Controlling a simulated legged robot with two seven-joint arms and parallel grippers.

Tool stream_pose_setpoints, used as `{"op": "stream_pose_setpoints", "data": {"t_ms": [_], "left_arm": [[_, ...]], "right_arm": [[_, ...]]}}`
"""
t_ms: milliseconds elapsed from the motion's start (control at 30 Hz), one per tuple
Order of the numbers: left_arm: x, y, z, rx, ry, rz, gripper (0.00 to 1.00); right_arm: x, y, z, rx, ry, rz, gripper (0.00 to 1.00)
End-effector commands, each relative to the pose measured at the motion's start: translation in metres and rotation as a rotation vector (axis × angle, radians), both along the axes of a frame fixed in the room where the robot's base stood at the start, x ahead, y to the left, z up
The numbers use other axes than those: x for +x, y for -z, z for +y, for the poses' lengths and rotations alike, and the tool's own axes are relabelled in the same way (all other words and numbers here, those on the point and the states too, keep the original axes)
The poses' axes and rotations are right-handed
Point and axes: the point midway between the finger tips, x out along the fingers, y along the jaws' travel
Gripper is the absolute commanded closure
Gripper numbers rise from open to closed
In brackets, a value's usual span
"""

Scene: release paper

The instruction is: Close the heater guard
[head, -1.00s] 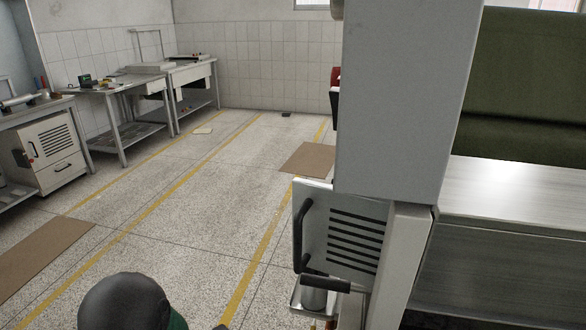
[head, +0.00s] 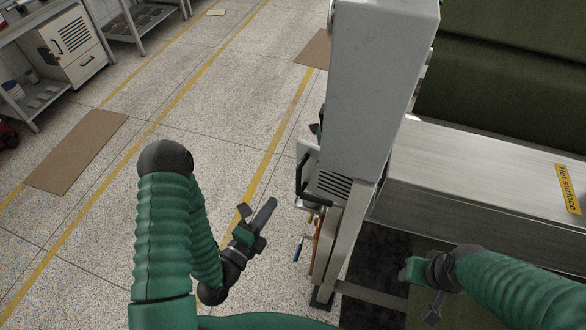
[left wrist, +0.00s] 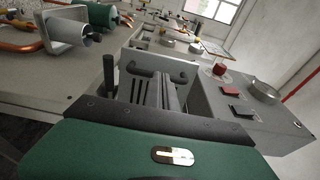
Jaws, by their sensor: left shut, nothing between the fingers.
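A pale slotted panel (head: 333,185) with a black bar handle (head: 302,176) is on the near side of the machine, below a tall grey housing. A metal cover (head: 480,170) with a yellow "Hot surface" label (head: 569,187) is to the right. Which of these is the heater guard I cannot tell. My left gripper (head: 264,212) is shut and empty, left of the slotted panel and apart from it.
A grey post (head: 340,245) stands beside the panel. Small tools or valves, one with a blue handle (head: 297,252), hang by it. The speckled floor to the left is open, with a brown mat (head: 78,148). Benches and a white cabinet (head: 72,45) stand at the far left.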

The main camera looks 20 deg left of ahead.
Motion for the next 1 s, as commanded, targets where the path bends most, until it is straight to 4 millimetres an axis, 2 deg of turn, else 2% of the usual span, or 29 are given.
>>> {"op": "stream_pose_setpoints", "data": {"t_ms": [33,233,333,400,600,767,1000], "left_arm": [[0.008,0.005,-0.004,0.003,0.008,-0.009,1.00],[0.038,0.004,-0.013,0.001,0.007,-0.015,1.00],[0.060,-0.001,-0.015,-0.005,-0.001,-0.011,1.00],[0.075,-0.006,-0.018,-0.005,0.000,-0.008,1.00],[0.109,-0.004,-0.025,-0.005,-0.001,-0.004,1.00],[0.121,-0.002,-0.028,-0.004,-0.001,-0.003,1.00],[0.122,-0.001,-0.029,-0.004,-0.001,-0.003,1.00]], "right_arm": [[0.000,0.014,0.000,0.000,0.000,0.000,0.55],[0.000,0.043,0.000,0.000,0.000,0.000,0.55],[0.000,0.038,0.000,0.000,0.000,0.000,0.55],[0.000,0.026,0.000,0.000,0.000,0.000,0.55],[0.000,0.013,0.000,0.000,0.000,-0.001,0.55],[0.000,0.010,0.000,0.000,0.000,0.000,0.55],[0.000,0.011,0.000,0.000,0.000,0.000,0.55]]}}
